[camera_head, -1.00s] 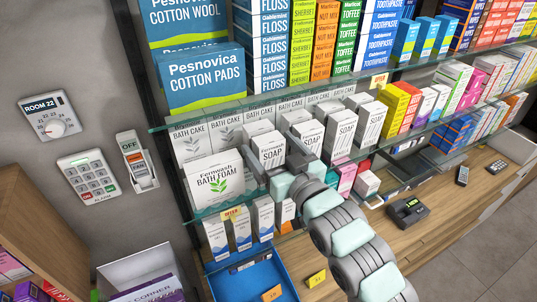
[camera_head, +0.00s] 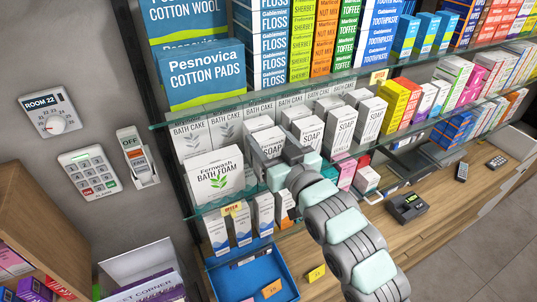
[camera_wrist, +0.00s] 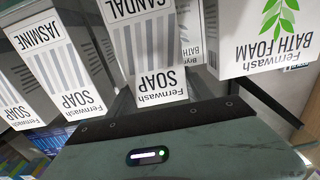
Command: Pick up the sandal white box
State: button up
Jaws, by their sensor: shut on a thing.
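The sandal white box (camera_wrist: 148,55) is a tall white soap carton with grey stripes; SANDAL and SOAP read upside down in the wrist view. In the head view the same white box (camera_head: 267,137) stands in the front row of the middle glass shelf, its lower part hidden by my gripper. My gripper (camera_head: 274,154) is shut on this box, with one dark finger on each side of it. In the wrist view my gripper's body fills the bottom, and the box rises beyond it. I cannot tell whether the box is clear of the shelf.
The Bath Foam box (camera_head: 214,179) is close on the left. Another soap box (camera_head: 307,131) is close on the right; the wrist view shows a jasmine soap box (camera_wrist: 52,62). Bath Cake boxes (camera_head: 226,127) stand behind. The upper glass shelf (camera_head: 330,82) is overhead.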

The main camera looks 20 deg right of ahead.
jog(key=c, duration=0.5)
jog(key=shift+r, duration=0.1)
